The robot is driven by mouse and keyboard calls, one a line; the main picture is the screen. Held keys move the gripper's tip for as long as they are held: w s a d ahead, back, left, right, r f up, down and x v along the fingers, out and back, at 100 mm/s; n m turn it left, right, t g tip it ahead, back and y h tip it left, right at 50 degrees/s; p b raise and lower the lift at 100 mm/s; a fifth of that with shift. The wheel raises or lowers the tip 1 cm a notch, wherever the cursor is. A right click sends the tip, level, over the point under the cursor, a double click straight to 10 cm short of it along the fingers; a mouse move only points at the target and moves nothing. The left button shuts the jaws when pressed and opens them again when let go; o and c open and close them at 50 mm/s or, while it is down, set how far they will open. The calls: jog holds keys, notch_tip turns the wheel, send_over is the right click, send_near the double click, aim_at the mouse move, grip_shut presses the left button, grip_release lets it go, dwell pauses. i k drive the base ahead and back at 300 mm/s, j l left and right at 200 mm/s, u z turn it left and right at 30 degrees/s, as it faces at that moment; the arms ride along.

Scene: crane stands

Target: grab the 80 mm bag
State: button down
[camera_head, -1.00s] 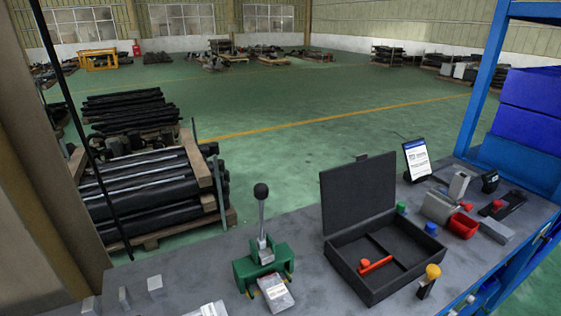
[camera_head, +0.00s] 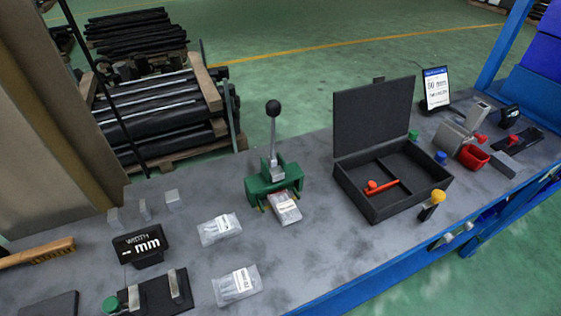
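Several small clear bags with white labels lie on the grey bench. One bag (camera_head: 219,229) lies left of the green press, and another bag (camera_head: 237,285) lies nearer the front edge. A third bag (camera_head: 284,208) lies at the front of the green press (camera_head: 273,185), partly between its feet. The bag labels are too small to read, so I cannot tell which is the 80 mm one. A tablet (camera_head: 437,88) at the back right seems to show "80 mm". My gripper is not in view.
An open black case (camera_head: 436,192) holding a red item stands right of the press. A width display (camera_head: 141,246), metal blocks (camera_head: 172,198), a brush (camera_head: 38,252) and a fixture (camera_head: 158,292) stand at left. A yellow-knobbed tool (camera_head: 432,205) is near the front edge.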

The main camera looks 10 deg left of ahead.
aim_at(286, 212)
jog(key=i+l, duration=0.6)
jog(key=u, duration=0.45)
jog(key=l+u, duration=0.15)
jog(key=u, duration=0.3)
jog(key=l+u, duration=0.1)
jog(key=u, duration=0.75)
jog(key=l+u, duration=0.15)
jog(key=u, duration=0.3)
